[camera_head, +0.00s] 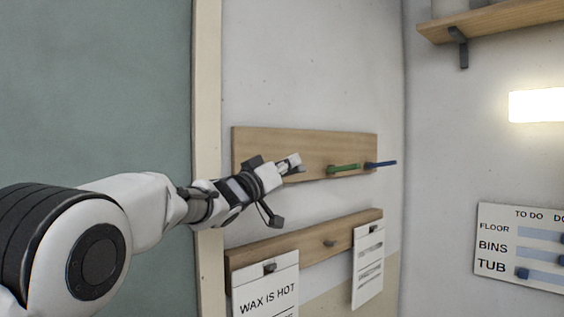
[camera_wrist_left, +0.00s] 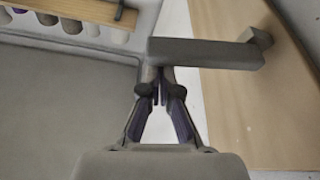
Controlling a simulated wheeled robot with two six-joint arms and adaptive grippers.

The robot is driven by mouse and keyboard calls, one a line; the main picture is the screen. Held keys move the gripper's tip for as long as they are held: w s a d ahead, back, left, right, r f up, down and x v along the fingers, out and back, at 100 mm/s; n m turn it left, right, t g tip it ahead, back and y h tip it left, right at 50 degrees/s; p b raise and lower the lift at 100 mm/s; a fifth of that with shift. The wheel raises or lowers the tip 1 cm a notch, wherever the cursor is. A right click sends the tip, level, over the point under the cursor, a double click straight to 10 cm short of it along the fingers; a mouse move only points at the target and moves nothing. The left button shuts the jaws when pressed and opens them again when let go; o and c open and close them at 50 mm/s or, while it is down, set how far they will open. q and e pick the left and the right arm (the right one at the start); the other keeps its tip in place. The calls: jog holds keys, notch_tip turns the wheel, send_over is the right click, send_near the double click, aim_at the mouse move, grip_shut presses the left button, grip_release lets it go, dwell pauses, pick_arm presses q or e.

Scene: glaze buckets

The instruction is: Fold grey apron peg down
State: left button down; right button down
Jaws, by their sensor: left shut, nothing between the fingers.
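The grey peg (camera_wrist_left: 205,53) shows in the left wrist view as a thick bar standing out from the wooden board (camera_wrist_left: 235,100), with its mount at the right. My left gripper (camera_wrist_left: 160,90) is shut and empty, its fingertips close by the bar's free end; I cannot tell whether they touch it. In the head view my left gripper (camera_head: 292,165) is in front of the left part of the upper board (camera_head: 310,142) and largely hides the grey peg. My right gripper is in neither view.
A green peg (camera_head: 345,168) and a blue peg (camera_head: 382,164) stand out from the same board, to the right. Below is a second board (camera_head: 300,244) with hanging notes (camera_head: 265,290). A shelf (camera_head: 495,20) and a to-do board (camera_head: 522,245) are at right.

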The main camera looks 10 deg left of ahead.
pick_arm(q)
jog(key=shift+s+a+f+m+h, duration=0.1)
jog(key=shift+a+f+m+h, duration=0.15)
jog(key=shift+m, duration=0.2)
jog(key=shift+a+f+m+h, duration=0.15)
jog(key=shift+f+m, duration=0.15)
jog(key=shift+m, duration=0.15)
